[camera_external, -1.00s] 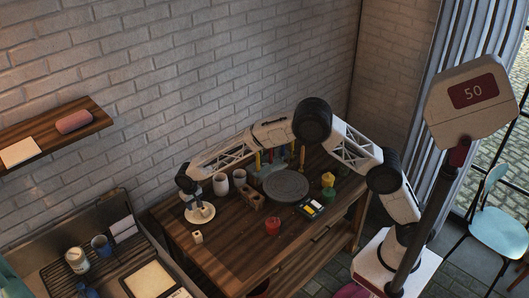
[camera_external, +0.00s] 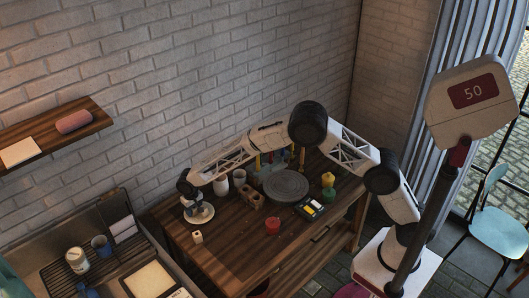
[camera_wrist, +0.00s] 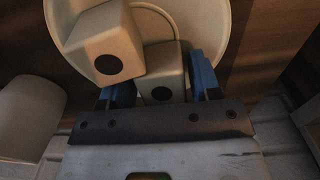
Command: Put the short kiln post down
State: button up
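The short kiln post (camera_wrist: 162,58) is a cream block with a dark round hole, between the blue fingers of my gripper (camera_wrist: 162,78) in the wrist view. The fingers lie close against both its sides. A larger-looking cream post (camera_wrist: 103,43) with a hole stands right beside it on the left, overlapping it in this view. Both show over a round pale plate (camera_wrist: 212,22). In the external view, my gripper (camera_external: 193,206) points down low over the plate (camera_external: 207,217) at the table's left end. The post's contact with the plate is hidden.
A small cream block (camera_external: 197,236) lies on the table in front of the plate. Pale cups (camera_external: 220,187) stand just right of my gripper. The front of the table is mostly clear.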

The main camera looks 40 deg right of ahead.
jog(key=shift+o, duration=0.3)
notch_tip(320, 180, up, 12)
jog(key=shift+r, duration=0.2)
dwell(0.6)
dwell(0.8)
